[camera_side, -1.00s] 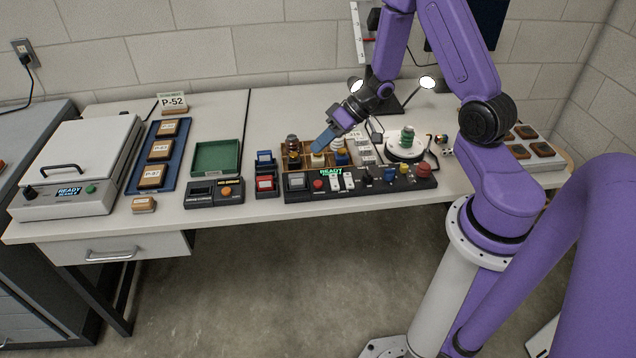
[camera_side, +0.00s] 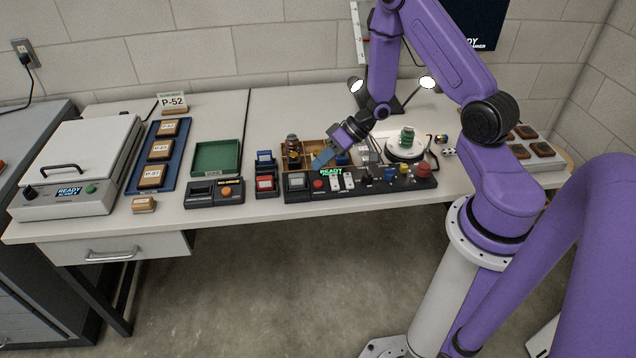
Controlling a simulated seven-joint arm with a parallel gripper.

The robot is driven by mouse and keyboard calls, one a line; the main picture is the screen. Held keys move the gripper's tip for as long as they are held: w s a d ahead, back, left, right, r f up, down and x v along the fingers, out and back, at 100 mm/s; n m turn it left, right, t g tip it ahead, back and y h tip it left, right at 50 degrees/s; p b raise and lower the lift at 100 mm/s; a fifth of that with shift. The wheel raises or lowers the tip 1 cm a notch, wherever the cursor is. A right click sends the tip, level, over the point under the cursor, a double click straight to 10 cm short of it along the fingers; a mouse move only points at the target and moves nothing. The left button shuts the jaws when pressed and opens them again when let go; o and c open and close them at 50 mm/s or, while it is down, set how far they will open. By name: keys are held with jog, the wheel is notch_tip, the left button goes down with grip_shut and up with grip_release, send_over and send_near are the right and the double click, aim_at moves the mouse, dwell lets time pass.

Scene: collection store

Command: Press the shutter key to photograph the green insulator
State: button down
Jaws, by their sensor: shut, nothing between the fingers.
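The green insulator (camera_side: 407,136) stands upright on a round white turntable (camera_side: 404,157) at the right of the bench, under two lit lamps. A black control panel (camera_side: 400,184) lies along the front edge. It carries a grey key (camera_side: 296,181) at its left end, a small green-lit READY display (camera_side: 331,171), a red button (camera_side: 318,184), white rockers, knobs and a large red button at the right. I cannot read which key is the shutter. My gripper (camera_side: 318,164) is shut and empty, pointing down-left, its tips just behind and above the panel's left part.
A wooden compartment box (camera_side: 283,157) with several objects stands behind the panel, partly hidden by my gripper. Open bench lies behind.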

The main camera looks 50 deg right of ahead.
aim_at(322, 182)
jog(key=shift+f, duration=1.55)
jog(key=shift+f, duration=0.1)
dwell(0.8)
jog(key=shift+f, duration=0.3)
jog(key=shift+f, duration=0.45)
dwell(0.8)
jog(key=shift+r, duration=0.9)
jog(key=shift+r, duration=0.1)
jog(key=shift+r, duration=2.4)
